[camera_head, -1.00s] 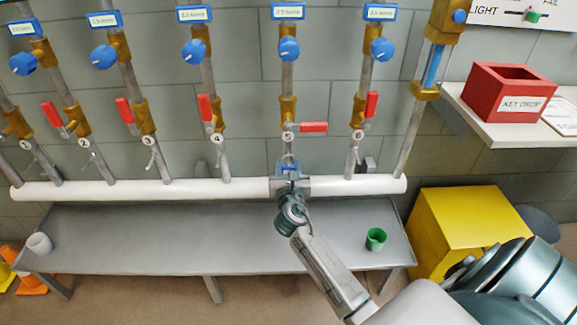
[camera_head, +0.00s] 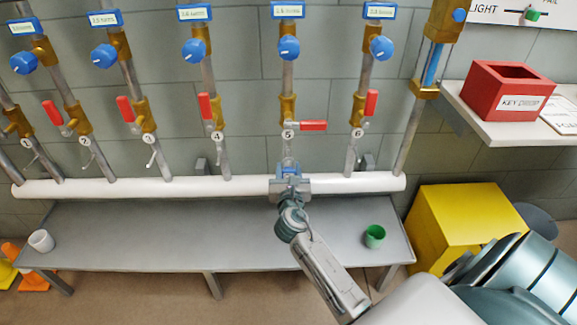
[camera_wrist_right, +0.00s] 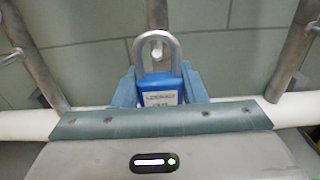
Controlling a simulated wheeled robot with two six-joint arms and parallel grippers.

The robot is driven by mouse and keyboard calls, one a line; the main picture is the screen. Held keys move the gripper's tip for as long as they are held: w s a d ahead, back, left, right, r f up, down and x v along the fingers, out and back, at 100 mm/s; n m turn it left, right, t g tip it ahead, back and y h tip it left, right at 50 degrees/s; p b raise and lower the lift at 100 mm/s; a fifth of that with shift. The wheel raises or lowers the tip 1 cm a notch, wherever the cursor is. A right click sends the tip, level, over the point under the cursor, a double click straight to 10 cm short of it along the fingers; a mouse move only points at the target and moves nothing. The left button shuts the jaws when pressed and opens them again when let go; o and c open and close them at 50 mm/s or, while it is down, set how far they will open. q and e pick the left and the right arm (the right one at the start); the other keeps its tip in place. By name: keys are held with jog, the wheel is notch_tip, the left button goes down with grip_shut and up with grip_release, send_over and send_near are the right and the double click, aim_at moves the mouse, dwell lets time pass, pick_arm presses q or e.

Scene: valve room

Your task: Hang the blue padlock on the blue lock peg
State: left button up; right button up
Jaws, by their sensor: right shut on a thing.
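The blue padlock (camera_wrist_right: 160,92) is upright between the two fingers of my right gripper (camera_wrist_right: 160,98) in the right wrist view, its silver shackle pointing up and its pale label facing the camera. The fingers press on both sides of its body. In the head view my right gripper (camera_head: 290,182) is in front of the white pipe, below the tag 5 pipe, with a bit of the blue padlock (camera_head: 289,171) showing above it. I cannot make out a blue lock peg; the gripper may hide it. My left gripper is not in view.
Valve pipes with blue knobs and red levers rise from the white header pipe (camera_head: 130,188). A yellow box (camera_head: 462,225) and red key-drop box (camera_head: 508,92) are at right.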

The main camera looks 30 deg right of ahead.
jog(key=shift+p+v, duration=0.6)
jog(key=shift+v, duration=2)
jog(key=shift+w, duration=0.15)
jog(key=b+x, duration=0.1)
jog(key=x, duration=0.3)
jog(key=shift+w+d, duration=0.35)
jog(key=shift+w, duration=0.05)
